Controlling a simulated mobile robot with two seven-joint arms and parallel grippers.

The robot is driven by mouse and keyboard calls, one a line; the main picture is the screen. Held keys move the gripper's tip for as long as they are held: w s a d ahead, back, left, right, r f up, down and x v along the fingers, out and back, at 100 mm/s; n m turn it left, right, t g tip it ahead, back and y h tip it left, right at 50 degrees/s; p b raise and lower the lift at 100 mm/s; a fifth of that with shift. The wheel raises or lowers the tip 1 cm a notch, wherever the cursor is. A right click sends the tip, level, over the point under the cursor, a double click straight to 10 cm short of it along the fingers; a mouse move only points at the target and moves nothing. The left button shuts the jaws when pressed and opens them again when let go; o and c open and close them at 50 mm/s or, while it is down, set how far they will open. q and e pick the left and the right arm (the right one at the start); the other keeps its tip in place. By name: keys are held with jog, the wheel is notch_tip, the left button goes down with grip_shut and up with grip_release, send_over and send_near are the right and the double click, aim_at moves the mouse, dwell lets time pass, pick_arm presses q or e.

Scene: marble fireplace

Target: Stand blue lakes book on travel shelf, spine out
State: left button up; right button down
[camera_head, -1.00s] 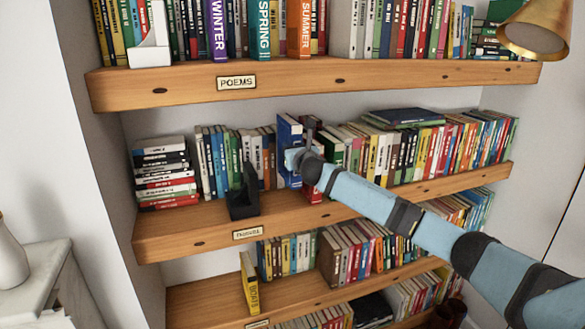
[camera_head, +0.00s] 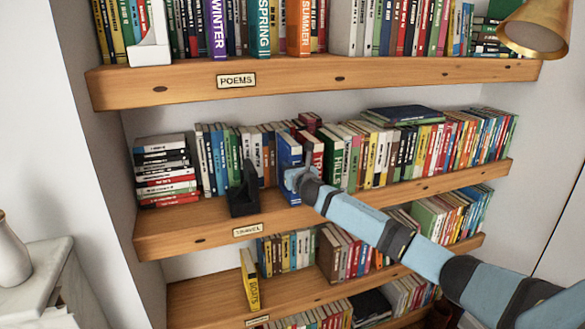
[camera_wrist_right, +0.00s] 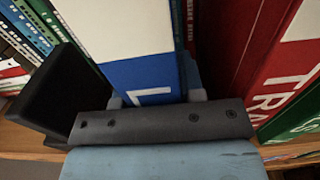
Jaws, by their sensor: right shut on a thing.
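The blue lakes book (camera_head: 287,155) is upright on the travel shelf (camera_head: 190,230), its blue spine facing out. Its lower end seems to be at shelf level; contact is hard to tell. My right gripper (camera_head: 298,180) is shut on its lower part from the front. In the right wrist view, the blue and white book (camera_wrist_right: 145,72) rises between the fingers, with a white letter L showing just above the gripper (camera_wrist_right: 160,110). The rest of the title is hidden. My left gripper is not in view.
A black bookend (camera_head: 243,195) stands to the left of the book, near the shelf's front. A red book (camera_head: 311,158) is close on the right, then a green one (camera_head: 334,160). A label (camera_head: 247,230) is on the shelf edge. Other books fill both sides.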

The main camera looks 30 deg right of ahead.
jog(key=c, duration=1.1)
grip_release()
jog(key=shift+f, duration=0.1)
jog(key=o, duration=0.4)
